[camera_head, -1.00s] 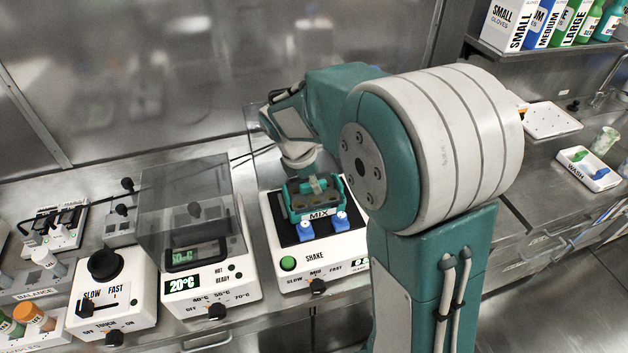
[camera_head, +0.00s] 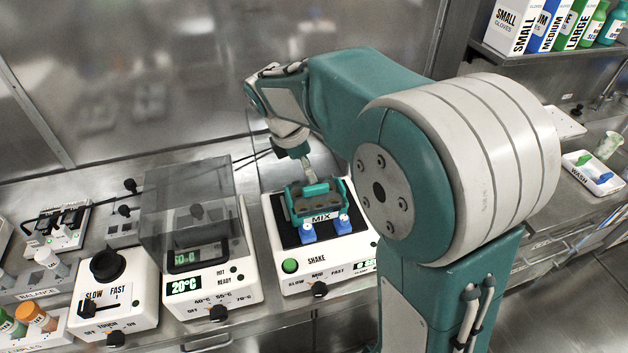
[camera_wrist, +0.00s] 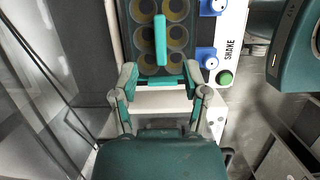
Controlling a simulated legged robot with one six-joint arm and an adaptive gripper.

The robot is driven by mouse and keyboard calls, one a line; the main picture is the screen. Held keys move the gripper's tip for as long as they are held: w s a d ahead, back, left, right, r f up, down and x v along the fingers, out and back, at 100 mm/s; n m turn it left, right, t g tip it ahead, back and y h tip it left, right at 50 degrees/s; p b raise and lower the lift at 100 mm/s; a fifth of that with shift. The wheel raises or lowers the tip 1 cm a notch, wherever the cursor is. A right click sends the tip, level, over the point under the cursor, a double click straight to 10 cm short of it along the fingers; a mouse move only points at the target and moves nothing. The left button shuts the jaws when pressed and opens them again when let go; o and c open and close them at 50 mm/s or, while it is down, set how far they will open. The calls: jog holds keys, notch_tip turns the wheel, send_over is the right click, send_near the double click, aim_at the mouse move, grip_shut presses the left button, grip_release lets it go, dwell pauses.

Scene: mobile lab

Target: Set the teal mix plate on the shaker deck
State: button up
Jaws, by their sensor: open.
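The teal mix plate (camera_head: 320,208), with a MIX label on its front and a teal handle bar on top, sits on the black deck of the shaker (camera_head: 313,268). In the wrist view the plate (camera_wrist: 148,40) shows round wells under its upright-running handle. My gripper (camera_head: 306,166) is above and behind the plate in the head view. Two blue clamps (camera_head: 325,229) stand at the deck's front edge, close to the plate.
A heater with a clear grey lid (camera_head: 185,200) stands left of the shaker. Further left is a SLOW/FAST box (camera_head: 110,290). A WASH tray (camera_head: 590,170) and glove boxes (camera_head: 520,22) are at right. Bare metal wall lies behind.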

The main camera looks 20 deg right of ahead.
jog(key=v, duration=0.5)
jog(key=shift+a, duration=0.1)
dwell(0.3)
jog(key=s+d+m+t+y, duration=0.3)
jog(key=s+m+t, duration=0.2)
jog(key=s+m, duration=1.3)
jog(key=s, duration=0.2)
jog(key=shift+s+d+r+t, duration=0.2)
jog(key=shift+s+r+t, duration=0.1)
jog(key=shift+s+r, duration=0.1)
